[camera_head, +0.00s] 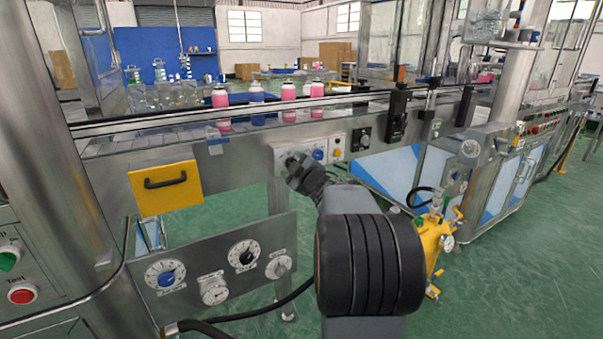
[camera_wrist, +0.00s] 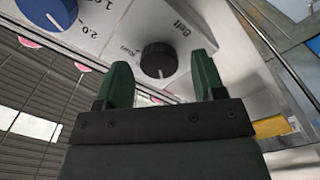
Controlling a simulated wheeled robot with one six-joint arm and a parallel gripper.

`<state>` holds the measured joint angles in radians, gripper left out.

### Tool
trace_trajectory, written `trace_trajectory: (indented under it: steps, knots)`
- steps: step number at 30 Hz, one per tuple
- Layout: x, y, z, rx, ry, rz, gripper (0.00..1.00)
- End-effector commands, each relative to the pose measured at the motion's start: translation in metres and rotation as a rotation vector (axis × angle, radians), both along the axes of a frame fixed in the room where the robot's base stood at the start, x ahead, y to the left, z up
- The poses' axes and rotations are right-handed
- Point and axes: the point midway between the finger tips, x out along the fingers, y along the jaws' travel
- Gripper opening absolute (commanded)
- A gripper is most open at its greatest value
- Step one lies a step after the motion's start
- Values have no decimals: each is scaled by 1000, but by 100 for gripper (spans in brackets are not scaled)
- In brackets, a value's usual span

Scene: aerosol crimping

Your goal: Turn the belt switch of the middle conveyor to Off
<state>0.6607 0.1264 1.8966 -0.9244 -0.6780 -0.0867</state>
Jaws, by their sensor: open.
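The belt switch is a round black knob (camera_wrist: 158,60) on a pale panel (camera_wrist: 105,30), beside the printed word "Belt" in the wrist view. A small light mark shows near its lower edge; its exact setting is too small to tell. My gripper (camera_wrist: 161,72) is open, with one dark green finger on each side of the knob in the picture. I cannot tell whether either finger touches it. In the head view my gripper (camera_head: 298,170) is at the control panel (camera_head: 327,145) on the conveyor's front, and it hides the switch.
A blue dial (camera_wrist: 46,10) with printed numbers is beside the switch. Pink and blue cans (camera_head: 257,92) stand on the conveyor. A yellow handled panel (camera_head: 166,188) is left of my gripper, and a lower gauge panel (camera_head: 215,265) is below. Open green floor (camera_head: 500,280) lies at right.

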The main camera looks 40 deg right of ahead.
Motion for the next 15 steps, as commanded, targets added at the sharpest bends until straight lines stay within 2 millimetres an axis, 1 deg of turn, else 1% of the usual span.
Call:
trace_trajectory:
  steps: [5,9,15]
  knots:
    - [-28,3,3,-1,0,-3,63]
    - [-57,7,4,-1,-1,-3,63]
    - [-95,13,3,-1,-1,-3,63]
